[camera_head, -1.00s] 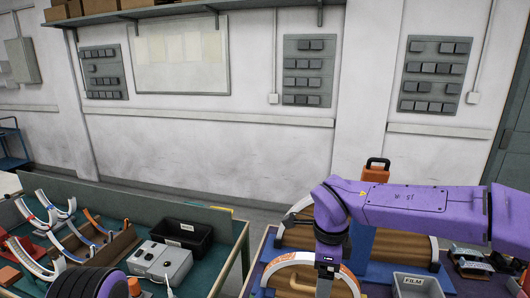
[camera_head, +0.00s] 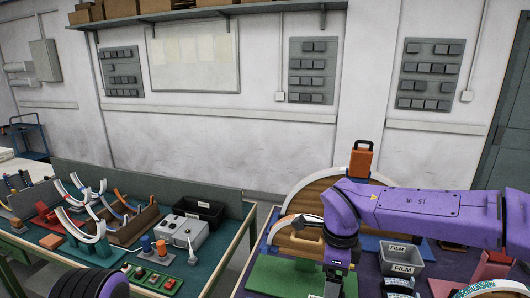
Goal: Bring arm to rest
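My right arm (camera_head: 425,205) is purple and comes in from the right, then bends down at a black joint. My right gripper (camera_head: 334,290) points down at the bottom edge, in front of a wooden arc form (camera_head: 300,241) with a white rim. Its fingertips are cut off or too small to read, so I cannot tell its opening or whether it holds anything. Part of my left arm (camera_head: 88,284) shows at the bottom left; its gripper is out of view.
The left table holds white arcs (camera_head: 85,224), a grey box (camera_head: 183,235) and a black bin (camera_head: 200,214). A floor gap separates the tables.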

